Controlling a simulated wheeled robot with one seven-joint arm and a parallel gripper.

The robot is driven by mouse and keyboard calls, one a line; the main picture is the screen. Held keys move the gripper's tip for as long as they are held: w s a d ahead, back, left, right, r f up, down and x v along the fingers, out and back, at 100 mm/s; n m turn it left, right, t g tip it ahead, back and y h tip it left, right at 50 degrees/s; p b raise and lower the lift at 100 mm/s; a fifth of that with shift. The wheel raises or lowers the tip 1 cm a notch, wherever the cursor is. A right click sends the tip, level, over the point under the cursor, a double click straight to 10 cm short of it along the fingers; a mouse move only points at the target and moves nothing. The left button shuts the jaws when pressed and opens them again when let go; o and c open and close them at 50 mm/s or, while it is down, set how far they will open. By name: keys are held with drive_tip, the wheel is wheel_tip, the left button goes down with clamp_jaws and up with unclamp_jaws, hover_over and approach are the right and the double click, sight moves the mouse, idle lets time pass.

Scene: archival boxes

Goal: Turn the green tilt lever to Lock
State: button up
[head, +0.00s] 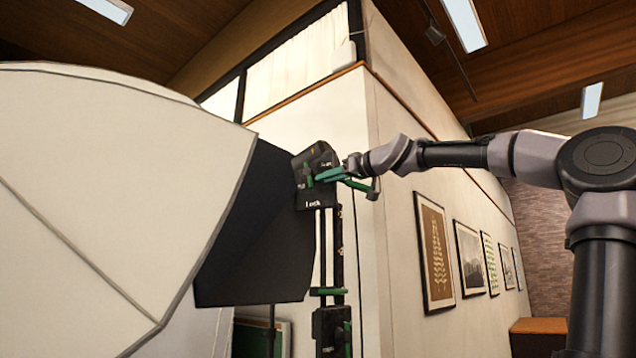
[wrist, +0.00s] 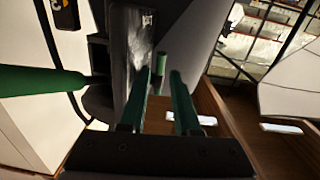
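A black plate (head: 318,203) with white lettering stands on a light stand beside a large white shade. "Lock" reads near its lower edge; the other labels are too small to read. A green bar (head: 357,185) sticks out right of the plate; in the wrist view a thick green bar (wrist: 40,81) meets a black hub at the left. A small green piece (wrist: 160,64) shows just beyond my fingertips. I cannot tell which part is the tilt lever. My gripper (head: 322,174) is at the plate, its green fingers apart with a gap between the tips (wrist: 161,73).
The white shade (head: 100,180) with its dark inner side (head: 260,240) fills the left, close to the plate. Below on the black post (head: 330,265) is another green handle (head: 328,291). A wall corner (head: 375,120) stands behind, with framed pictures (head: 434,250) to the right.

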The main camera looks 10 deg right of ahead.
sight(312, 184)
drive_tip(key=x, duration=0.4)
drive_tip(key=shift+w+a, duration=0.15)
drive_tip(key=shift+w, duration=0.05)
clamp_jaws()
drive_tip(key=shift+a, duration=0.1)
drive_tip(key=shift+w+a+f+m+t+y, duration=0.2)
drive_tip(key=shift+t+y, duration=0.25)
drive_tip(key=shift+t, duration=0.15)
drive_tip(key=shift+w+a+f+m+t+y, duration=0.1)
drive_tip(key=shift+w+f+m+t+y, duration=0.1)
drive_tip(key=shift+t+y, duration=0.35)
drive_tip(key=shift+t, duration=0.25)
